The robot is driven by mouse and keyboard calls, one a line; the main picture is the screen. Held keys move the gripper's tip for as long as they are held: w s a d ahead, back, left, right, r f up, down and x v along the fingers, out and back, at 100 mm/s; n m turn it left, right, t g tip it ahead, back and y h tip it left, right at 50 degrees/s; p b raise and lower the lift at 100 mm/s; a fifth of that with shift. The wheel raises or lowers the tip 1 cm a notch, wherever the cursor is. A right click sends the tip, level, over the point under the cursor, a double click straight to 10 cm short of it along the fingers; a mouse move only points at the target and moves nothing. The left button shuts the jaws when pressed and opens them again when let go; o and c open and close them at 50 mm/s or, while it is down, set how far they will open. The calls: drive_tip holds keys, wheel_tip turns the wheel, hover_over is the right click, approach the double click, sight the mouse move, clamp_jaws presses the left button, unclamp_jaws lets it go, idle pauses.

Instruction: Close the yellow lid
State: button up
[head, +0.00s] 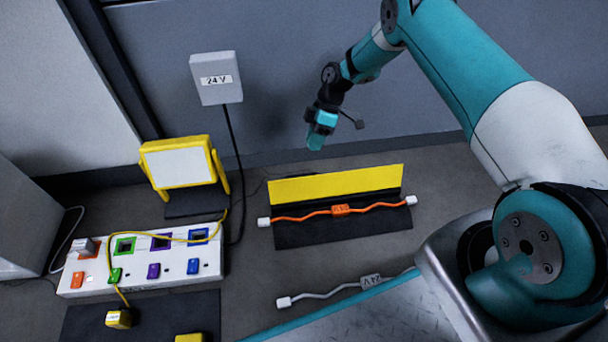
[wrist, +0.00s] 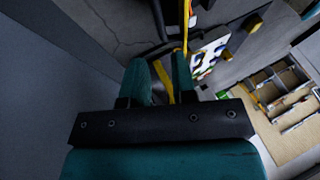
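The yellow lid (head: 335,184) stands raised along the back edge of a low black case (head: 340,232) on the floor, so the case is open. An orange cable (head: 340,210) with white end plugs lies across the case. My gripper (head: 315,146) hangs above and behind the lid, clear of it, near the wall. In the wrist view its two teal fingers (wrist: 161,72) stand apart with nothing between them. A yellow strip (wrist: 162,82) shows behind them, but I cannot tell what it is.
A yellow-framed lamp (head: 178,163) and a white socket strip (head: 150,259) with coloured switches stand to the left. A grey cable (head: 335,291) lies in front of the case. Floor right of the case looks clear.

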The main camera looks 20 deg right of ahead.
drive_tip(key=b+x, duration=0.4)
drive_tip(key=x, duration=0.5)
drive_tip(key=shift+f, duration=0.15)
clamp_jaws()
